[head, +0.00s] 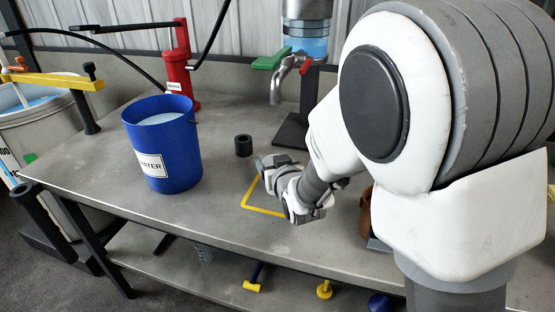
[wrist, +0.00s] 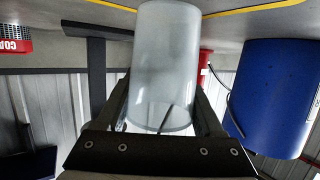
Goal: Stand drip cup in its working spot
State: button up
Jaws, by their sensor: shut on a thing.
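My gripper (wrist: 166,112) is shut on a translucent pale grey cup, the drip cup (wrist: 165,60), with a finger on either side. The wrist view is upside down, with the bench at the top. The cup's axis looks close to upright there. I cannot tell whether its base touches the bench. In the head view my gripper (head: 286,186) is low over the bench at a yellow outline (head: 262,210), and the cup cannot be made out behind it. A clear column with blue liquid (head: 306,45) and a metal tap (head: 283,72) stands behind.
A blue bucket (head: 180,165) labelled "WATER" stands left on the bench (head: 120,195). A short black cylinder (head: 243,145) is behind my gripper. A red hand pump (head: 178,75) stands at the back. A brown container (head: 365,212) is partly hidden by my arm. The front left bench is clear.

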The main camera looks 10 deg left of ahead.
jog(key=shift+f, duration=0.55)
jog(key=shift+f, duration=0.15)
jog(key=o, duration=1.3)
